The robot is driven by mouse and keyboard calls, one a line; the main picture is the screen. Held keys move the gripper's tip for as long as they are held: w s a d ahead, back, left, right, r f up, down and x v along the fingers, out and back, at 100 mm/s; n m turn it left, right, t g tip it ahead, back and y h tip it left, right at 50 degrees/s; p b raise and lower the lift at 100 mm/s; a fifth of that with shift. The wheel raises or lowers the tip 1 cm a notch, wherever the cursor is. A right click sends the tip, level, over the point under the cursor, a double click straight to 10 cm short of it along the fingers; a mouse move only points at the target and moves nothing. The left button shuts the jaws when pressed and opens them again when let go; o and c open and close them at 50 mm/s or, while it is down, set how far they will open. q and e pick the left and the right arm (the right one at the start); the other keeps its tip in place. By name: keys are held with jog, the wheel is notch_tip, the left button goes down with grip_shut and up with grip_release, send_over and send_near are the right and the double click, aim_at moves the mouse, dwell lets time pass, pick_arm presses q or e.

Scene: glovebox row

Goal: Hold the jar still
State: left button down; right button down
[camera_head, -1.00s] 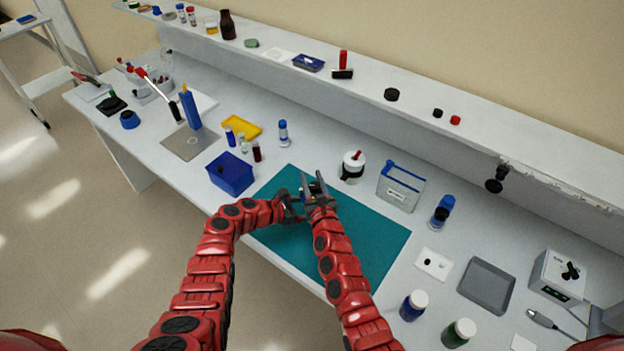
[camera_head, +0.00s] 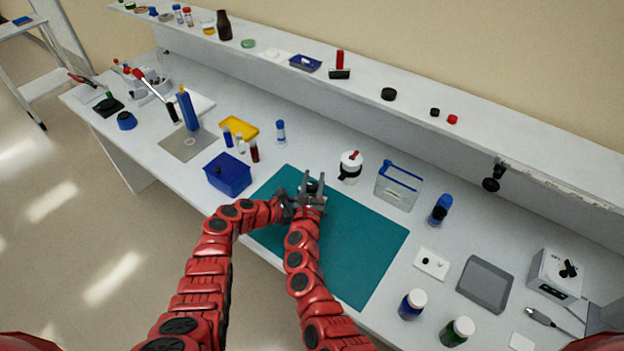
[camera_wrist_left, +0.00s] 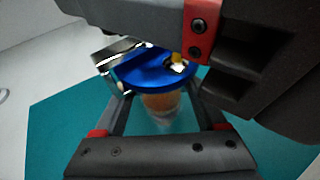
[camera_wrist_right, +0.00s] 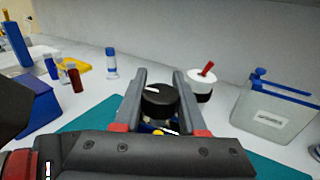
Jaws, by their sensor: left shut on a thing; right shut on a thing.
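The jar (camera_wrist_left: 160,103) has an amber body with a clear lower part and a wide blue round top (camera_wrist_left: 150,72). It stands between the fingers of my left gripper (camera_wrist_left: 158,112) in the left wrist view, and that gripper is shut on it. My right gripper (camera_wrist_right: 159,100) is shut on a black round cap (camera_wrist_right: 158,103), with a little blue and yellow just below it. In the head view my left gripper (camera_head: 290,207) and right gripper (camera_head: 312,186) meet over the teal mat (camera_head: 350,245). They largely hide the jar there. I cannot tell whether the cap touches the jar.
A blue bin (camera_head: 228,175) stands left of the mat. A white jar with a red-tipped top (camera_head: 350,167) and a clear box with a blue handle (camera_head: 398,187) stand behind it. Bottles (camera_head: 412,305) and a grey tray (camera_head: 485,284) are on the right. The mat's right part is clear.

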jog(key=shift+s+d+f+m+g+h, duration=0.1)
jog(key=shift+m+g+h, duration=0.1)
jog(key=shift+m+h, duration=0.4)
jog(key=shift+d+m+g+h, duration=0.1)
jog(key=shift+m+g+h, duration=0.1)
jog(key=shift+m+h, duration=0.35)
jog(key=shift+h, duration=0.35)
jog(key=shift+c, duration=2.3)
grip_release()
jog(key=v, duration=1.2)
jog(key=shift+d, duration=0.15)
